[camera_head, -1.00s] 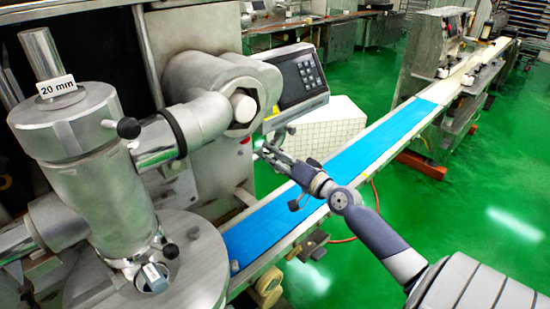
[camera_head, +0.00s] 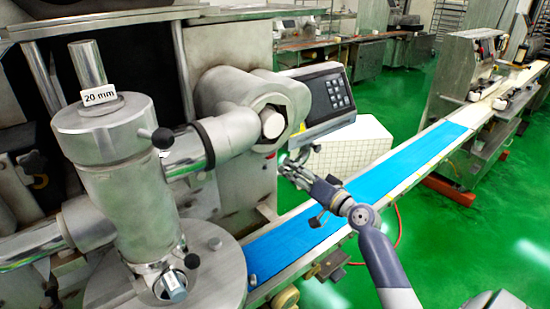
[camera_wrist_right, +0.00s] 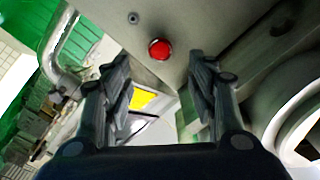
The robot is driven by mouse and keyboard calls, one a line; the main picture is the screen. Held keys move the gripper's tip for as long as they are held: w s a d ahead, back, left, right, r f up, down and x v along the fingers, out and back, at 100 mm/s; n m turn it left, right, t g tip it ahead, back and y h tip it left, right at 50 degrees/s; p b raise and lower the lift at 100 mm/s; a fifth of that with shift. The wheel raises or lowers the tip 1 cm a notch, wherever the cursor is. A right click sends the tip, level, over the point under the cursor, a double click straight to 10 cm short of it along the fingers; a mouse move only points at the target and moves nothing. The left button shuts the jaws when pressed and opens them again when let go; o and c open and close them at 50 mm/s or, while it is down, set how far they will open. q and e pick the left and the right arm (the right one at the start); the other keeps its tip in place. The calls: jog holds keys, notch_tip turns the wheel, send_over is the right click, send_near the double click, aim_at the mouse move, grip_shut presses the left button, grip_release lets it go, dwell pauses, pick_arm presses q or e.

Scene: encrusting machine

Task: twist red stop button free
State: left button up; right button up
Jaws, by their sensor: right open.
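The red stop button (camera_wrist_right: 160,49) is a small round red knob on the machine's grey metal panel. In the head view it is a tiny reddish spot (camera_head: 271,156) on the panel edge below the display unit. My right gripper (camera_head: 287,166) is just right of that spot. In the right wrist view its two fingers (camera_wrist_right: 160,78) are spread apart with nothing between them. The button appears between and slightly beyond the fingertips, apart from both fingers. My left gripper is not in view.
The keypad display unit (camera_head: 322,98) juts out just above my right gripper. The blue conveyor belt (camera_head: 375,180) runs below it. A steel cylinder labelled 20 mm (camera_head: 115,160) stands at the left. The green floor (camera_head: 460,250) is open at the right.

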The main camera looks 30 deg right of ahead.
aim_at(272, 156)
jog(key=w, duration=0.3)
jog(key=w+p, duration=0.1)
jog(key=w, duration=0.6)
jog(key=shift+w+a+p, duration=0.1)
jog(key=shift+a+p, duration=0.2)
jog(key=shift+a, duration=0.1)
